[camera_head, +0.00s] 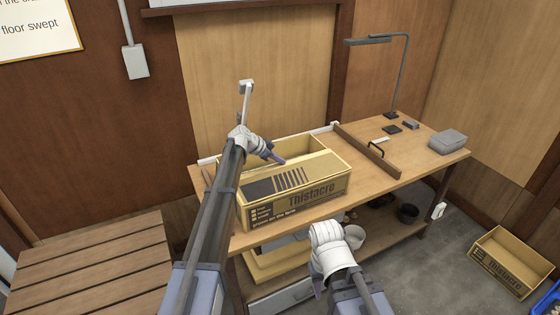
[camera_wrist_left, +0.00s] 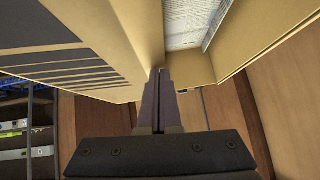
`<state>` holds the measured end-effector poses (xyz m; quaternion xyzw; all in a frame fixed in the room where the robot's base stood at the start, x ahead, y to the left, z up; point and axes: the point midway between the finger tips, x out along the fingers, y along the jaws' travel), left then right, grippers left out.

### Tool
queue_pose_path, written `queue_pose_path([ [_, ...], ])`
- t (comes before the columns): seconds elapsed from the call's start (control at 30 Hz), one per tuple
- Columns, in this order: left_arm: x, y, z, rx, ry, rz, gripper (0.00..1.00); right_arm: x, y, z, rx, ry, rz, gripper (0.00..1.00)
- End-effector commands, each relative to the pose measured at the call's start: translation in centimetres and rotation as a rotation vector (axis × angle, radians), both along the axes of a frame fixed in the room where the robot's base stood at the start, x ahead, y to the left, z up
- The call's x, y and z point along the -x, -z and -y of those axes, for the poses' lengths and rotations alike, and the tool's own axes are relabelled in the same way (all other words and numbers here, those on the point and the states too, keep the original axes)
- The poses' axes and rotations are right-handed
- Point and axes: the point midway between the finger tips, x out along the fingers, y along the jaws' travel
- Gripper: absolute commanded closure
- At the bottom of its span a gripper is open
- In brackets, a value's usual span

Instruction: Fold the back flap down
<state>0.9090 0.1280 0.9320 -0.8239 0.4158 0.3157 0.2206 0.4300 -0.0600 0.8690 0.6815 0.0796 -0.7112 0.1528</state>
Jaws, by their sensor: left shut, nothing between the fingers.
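The cardboard box (camera_head: 300,203) marked "Thistacre" sits on the workbench. A top panel with a dark patch and stripes (camera_head: 262,188) lies roughly flat along its near side; it also shows in the left wrist view (camera_wrist_left: 60,65). Behind it is an opening, with a plain tan panel (camera_head: 297,148) at the back; I cannot tell whether this is the back flap or the inner wall. My left gripper (camera_head: 279,159) is shut and empty, its fingertips at the opening beside the striped panel (camera_wrist_left: 158,74). My right gripper's fingers are hidden below its white wrist, in front of the bench.
The wooden workbench (camera_head: 415,163) has a wooden divider (camera_head: 368,151), a grey case (camera_head: 447,141) and a lamp (camera_head: 403,75) to the right. Another open carton (camera_head: 497,271) stands on the floor at right. A slatted wooden surface (camera_head: 95,265) is at left.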

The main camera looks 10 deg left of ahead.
Motion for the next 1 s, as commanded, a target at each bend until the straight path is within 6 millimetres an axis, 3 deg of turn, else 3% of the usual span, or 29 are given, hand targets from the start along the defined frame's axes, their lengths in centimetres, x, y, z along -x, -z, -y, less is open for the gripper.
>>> queue_pose_path([
  [0.67, 0.0, 0.3, 0.0, -0.003, 0.000, 0.001, 1.00, 0.0, 0.3, 0.0, 0.000, 0.000, 0.000, 0.61],
  [1.0, 1.2, 1.0, 0.7, -0.006, 0.005, -0.002, 1.00, 0.0, 0.9, 0.0, 0.000, 0.000, 0.000, 0.61],
])
